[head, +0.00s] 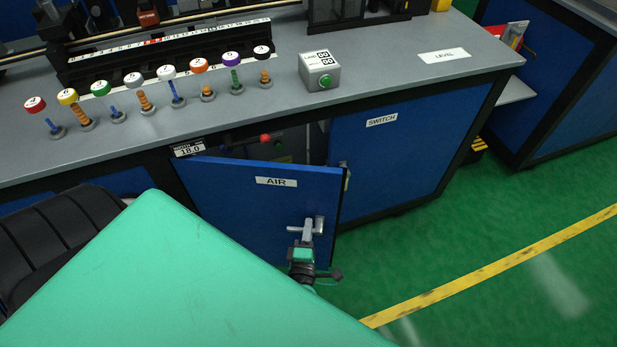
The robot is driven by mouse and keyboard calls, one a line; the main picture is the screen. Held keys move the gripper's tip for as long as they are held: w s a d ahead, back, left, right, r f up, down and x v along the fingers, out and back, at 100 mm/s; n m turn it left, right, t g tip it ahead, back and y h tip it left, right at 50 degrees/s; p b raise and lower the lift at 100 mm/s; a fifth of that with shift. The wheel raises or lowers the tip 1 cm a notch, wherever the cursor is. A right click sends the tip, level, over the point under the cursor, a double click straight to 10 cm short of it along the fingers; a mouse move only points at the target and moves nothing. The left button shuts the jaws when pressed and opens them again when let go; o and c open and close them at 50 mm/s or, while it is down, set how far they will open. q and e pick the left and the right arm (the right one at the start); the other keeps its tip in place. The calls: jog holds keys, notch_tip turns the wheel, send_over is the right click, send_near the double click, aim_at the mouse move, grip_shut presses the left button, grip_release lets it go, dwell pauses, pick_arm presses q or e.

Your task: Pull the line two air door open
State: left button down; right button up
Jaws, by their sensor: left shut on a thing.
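The blue air door (245,205), with a white AIR label, is in the lower middle of the head view. It stands partly open, its right edge swung out from the cabinet, with a dark gap above it. A silver handle (307,228) sits near its right edge. My left gripper (304,246) is shut on the handle from below. Inside the opening I see a red knob (265,138) and dark fittings. My right gripper is not in view.
The grey bench top (390,90) above carries a row of coloured numbered knobs and a box with a green button (321,73). The closed SWITCH door (390,150) is to the right. Green floor (450,240) with a yellow line is clear at the right.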

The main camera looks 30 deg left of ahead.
pick_arm(q)
jog(key=c, duration=1.4)
grip_release()
